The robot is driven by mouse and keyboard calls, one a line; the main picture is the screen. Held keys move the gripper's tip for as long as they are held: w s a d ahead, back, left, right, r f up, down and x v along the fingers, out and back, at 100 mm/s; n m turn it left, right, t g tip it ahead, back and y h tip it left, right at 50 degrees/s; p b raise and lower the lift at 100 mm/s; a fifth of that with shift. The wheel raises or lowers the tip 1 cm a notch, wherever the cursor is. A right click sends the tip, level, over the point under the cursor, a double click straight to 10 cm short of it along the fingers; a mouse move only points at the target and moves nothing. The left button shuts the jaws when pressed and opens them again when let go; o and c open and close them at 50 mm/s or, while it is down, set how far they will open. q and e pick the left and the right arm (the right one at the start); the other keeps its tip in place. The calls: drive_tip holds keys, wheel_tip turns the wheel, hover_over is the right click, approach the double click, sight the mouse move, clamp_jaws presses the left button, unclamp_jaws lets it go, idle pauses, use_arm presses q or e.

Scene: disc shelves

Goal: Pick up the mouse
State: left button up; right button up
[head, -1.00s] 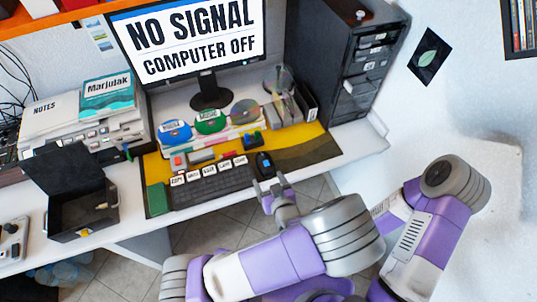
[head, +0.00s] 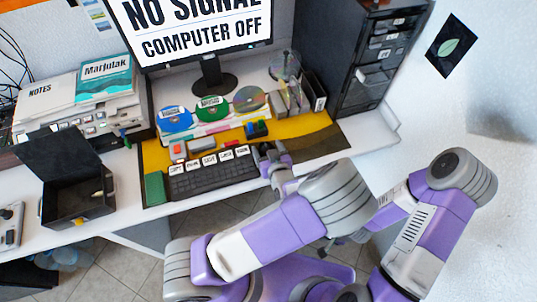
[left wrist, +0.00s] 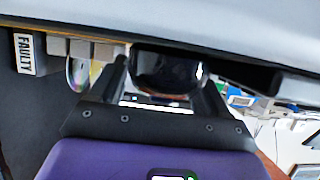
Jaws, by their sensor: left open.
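The black mouse (left wrist: 166,70) is a dark, rounded shape between the open fingers of my left gripper (left wrist: 160,85) in the left wrist view. I cannot tell whether the fingers touch it. In the head view my left gripper (head: 267,153) is at the right end of the keyboard, over the mouse's place, and hides most of the mouse. My right arm (head: 425,215) is at the lower right. A small dark part below my left forearm may be its gripper, but its jaws are unclear.
The keyboard (head: 212,178) with labelled blocks is left of the gripper on the yellow and dark mat (head: 310,147). Discs (head: 211,115) and small coloured blocks lie behind. An open black box (head: 78,205) stands left. A dark computer tower (head: 365,60) stands at the back right.

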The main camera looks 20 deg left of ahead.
use_arm(q)
drive_tip(key=c, duration=0.8)
